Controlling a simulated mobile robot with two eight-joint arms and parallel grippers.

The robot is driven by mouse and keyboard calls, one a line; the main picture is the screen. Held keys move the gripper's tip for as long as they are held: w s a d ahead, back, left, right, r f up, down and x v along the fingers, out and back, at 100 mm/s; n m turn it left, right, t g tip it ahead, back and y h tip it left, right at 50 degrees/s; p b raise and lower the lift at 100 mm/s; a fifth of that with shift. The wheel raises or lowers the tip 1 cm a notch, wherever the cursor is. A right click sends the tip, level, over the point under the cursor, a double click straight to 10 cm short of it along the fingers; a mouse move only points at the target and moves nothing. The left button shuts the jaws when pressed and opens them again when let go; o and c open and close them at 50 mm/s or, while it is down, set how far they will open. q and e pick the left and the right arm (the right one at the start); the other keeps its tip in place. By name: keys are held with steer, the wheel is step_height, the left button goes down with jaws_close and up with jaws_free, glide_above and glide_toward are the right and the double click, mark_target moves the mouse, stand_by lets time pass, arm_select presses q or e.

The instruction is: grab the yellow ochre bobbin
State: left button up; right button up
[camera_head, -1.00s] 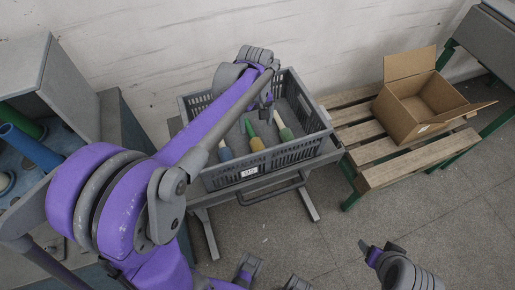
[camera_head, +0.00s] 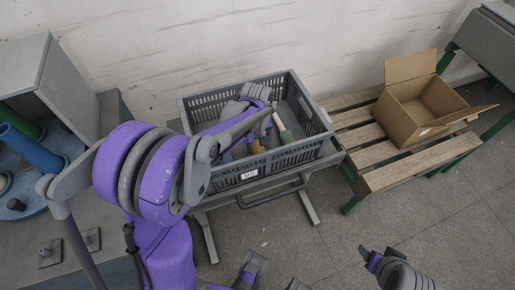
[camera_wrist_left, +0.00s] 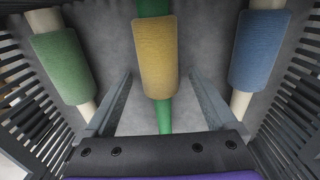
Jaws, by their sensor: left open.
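The yellow ochre bobbin (camera_wrist_left: 156,58) lies in the grey crate on a green core, between a green bobbin (camera_wrist_left: 63,66) and a blue bobbin (camera_wrist_left: 258,50) in the left wrist view. My left gripper (camera_wrist_left: 160,78) is open, one finger toward each side of the ochre bobbin with visible gaps. Nothing is between its fingers in a grip. In the head view a small part of the ochre bobbin (camera_head: 257,147) shows below my left arm, which hides the rest and much of the left gripper. My right gripper (camera_head: 376,256) is low at right, its fingers unclear.
The slatted crate (camera_head: 300,152) stands on a grey trolley; its walls rise close around my left gripper. A wooden pallet bench (camera_head: 420,165) with an open cardboard box (camera_head: 415,115) is to the right. A grey machine (camera_head: 70,80) stands at left.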

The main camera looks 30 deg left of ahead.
arm_select(q)
jaws_close()
stand_by(0.3)
steer(key=shift+r, duration=0.15)
